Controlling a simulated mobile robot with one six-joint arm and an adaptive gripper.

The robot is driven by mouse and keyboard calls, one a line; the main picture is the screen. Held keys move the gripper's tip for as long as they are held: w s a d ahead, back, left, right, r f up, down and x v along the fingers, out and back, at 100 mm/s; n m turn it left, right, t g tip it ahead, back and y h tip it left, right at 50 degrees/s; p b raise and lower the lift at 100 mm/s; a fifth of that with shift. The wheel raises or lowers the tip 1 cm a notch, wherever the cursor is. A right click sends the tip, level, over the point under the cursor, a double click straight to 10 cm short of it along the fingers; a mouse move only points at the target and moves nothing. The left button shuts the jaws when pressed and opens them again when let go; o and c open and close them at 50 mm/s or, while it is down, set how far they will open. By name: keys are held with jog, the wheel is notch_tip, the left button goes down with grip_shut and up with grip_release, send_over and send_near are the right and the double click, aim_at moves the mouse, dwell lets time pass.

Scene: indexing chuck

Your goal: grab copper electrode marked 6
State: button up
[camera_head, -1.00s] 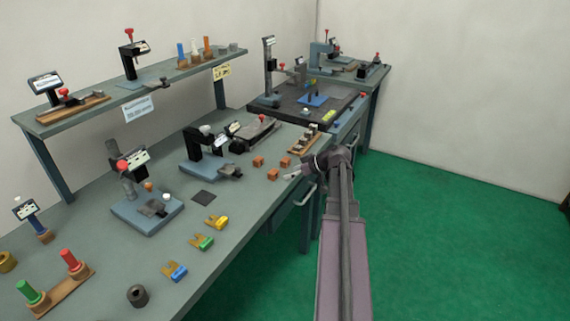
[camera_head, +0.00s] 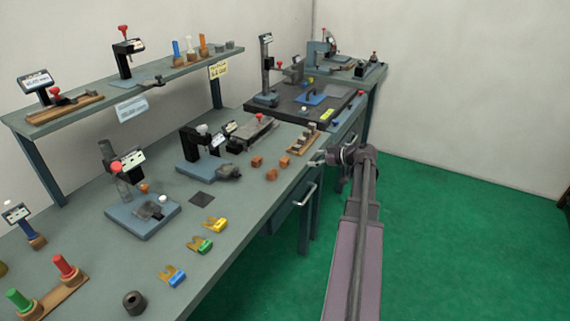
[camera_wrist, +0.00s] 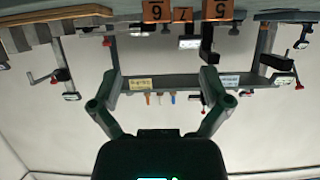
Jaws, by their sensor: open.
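Three copper-coloured blocks, the electrodes, sit near the right edge of the long bench: a left one (camera_head: 257,162), a front one (camera_head: 271,174) and a right one (camera_head: 285,162). The wrist view is upside down and shows their numbered faces along its top edge: an outer-left block (camera_wrist: 156,11), a middle block (camera_wrist: 182,13) and an outer-right block (camera_wrist: 218,9). The middle mark looks like a 7. The outer marks look like 6 or 9; I cannot tell which. My gripper (camera_head: 319,158) is just right of the blocks, beyond the bench edge. Its fingers (camera_wrist: 160,76) are spread and empty.
A wooden rack (camera_head: 303,141) with grey pieces stands behind the blocks. A black dial stand (camera_head: 197,150) and a dark vise-like fixture (camera_head: 252,131) are close to their left. Blue (camera_head: 172,276), green (camera_head: 200,245) and yellow (camera_head: 214,225) clips lie along the front edge.

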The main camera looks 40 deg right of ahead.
jog(key=b, duration=0.3)
send_near(285, 159)
jog(key=x, duration=0.3)
jog(key=shift+w+a+f, duration=0.2)
jog(key=shift+a+f, duration=0.05)
jog(key=shift+f, duration=0.1)
jog(key=shift+w+a+f, duration=0.2)
jog(key=shift+w+a, duration=0.1)
jog(key=shift+w, duration=0.3)
jog(key=shift+d+b+x, duration=0.2)
jog(key=shift+b+x, duration=0.65)
jog(key=shift+x, duration=1.1)
jog(key=shift+w+a+f, duration=0.2)
jog(key=shift+w+f, duration=0.1)
jog(key=shift+w, duration=0.35)
grip_shut()
jog(key=shift+r, duration=0.25)
